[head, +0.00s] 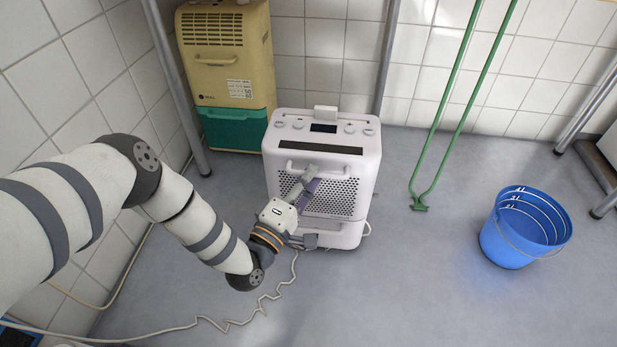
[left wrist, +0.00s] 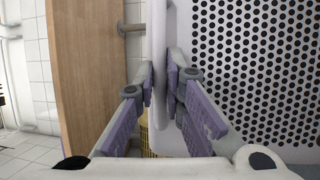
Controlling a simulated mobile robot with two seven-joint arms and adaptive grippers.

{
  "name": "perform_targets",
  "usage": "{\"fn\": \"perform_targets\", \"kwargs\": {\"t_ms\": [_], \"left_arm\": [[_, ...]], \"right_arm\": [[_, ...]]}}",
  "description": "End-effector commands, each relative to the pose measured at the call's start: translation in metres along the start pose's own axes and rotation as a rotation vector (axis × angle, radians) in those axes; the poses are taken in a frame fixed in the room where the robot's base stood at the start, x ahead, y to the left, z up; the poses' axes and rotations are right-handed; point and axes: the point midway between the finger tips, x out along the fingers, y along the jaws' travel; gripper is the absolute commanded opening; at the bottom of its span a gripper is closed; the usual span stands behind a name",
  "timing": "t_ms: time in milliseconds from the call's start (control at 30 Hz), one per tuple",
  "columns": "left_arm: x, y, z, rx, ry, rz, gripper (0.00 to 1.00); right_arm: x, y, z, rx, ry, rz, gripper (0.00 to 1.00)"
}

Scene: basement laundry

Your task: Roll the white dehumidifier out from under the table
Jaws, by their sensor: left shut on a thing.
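The white dehumidifier (head: 318,178) stands upright on the grey floor, with a perforated front and a bar handle (head: 352,167) across its upper front. My left gripper (head: 308,181) reaches in from the left at its front, shut on the handle. In the left wrist view the fingers (left wrist: 165,80) close around the white handle bar (left wrist: 158,40), beside the perforated front panel (left wrist: 255,70). The dehumidifier's base is partly hidden behind my gripper in the head view. The table shows as metal legs (head: 178,95) and a wooden part (left wrist: 85,75). My right gripper is not in view.
A beige and green unit (head: 222,70) stands behind left by the wall. Green tongs or a handle (head: 462,110) lean at right. A blue bucket (head: 525,228) stands farther right. A pale cord (head: 225,322) lies on the floor. The front-centre floor is open.

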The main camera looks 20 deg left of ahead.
Motion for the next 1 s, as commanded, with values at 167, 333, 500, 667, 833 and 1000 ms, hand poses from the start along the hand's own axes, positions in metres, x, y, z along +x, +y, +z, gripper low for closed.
{"fn": "perform_targets", "kwargs": {"t_ms": [167,333,500,667,833,1000], "left_arm": [[-0.0009,-0.0006,0.0007,-0.002,-0.002,-0.001,0.0],[-0.0008,-0.0006,0.0007,-0.003,-0.002,-0.001,0.0],[-0.0008,-0.0005,0.0006,-0.003,-0.001,-0.001,0.0],[-0.0005,-0.0004,0.0004,-0.002,-0.001,-0.001,0.31],[-0.0002,-0.0001,0.0002,-0.001,0.0,0.0,0.31],[-0.0081,-0.0006,-0.0002,-0.001,0.0,-0.001,0.31]], "right_arm": [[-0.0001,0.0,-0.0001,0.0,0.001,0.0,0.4],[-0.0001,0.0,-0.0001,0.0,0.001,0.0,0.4],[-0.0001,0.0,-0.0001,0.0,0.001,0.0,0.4],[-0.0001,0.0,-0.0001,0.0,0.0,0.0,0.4],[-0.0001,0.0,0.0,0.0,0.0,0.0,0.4],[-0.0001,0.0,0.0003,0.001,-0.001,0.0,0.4]]}}
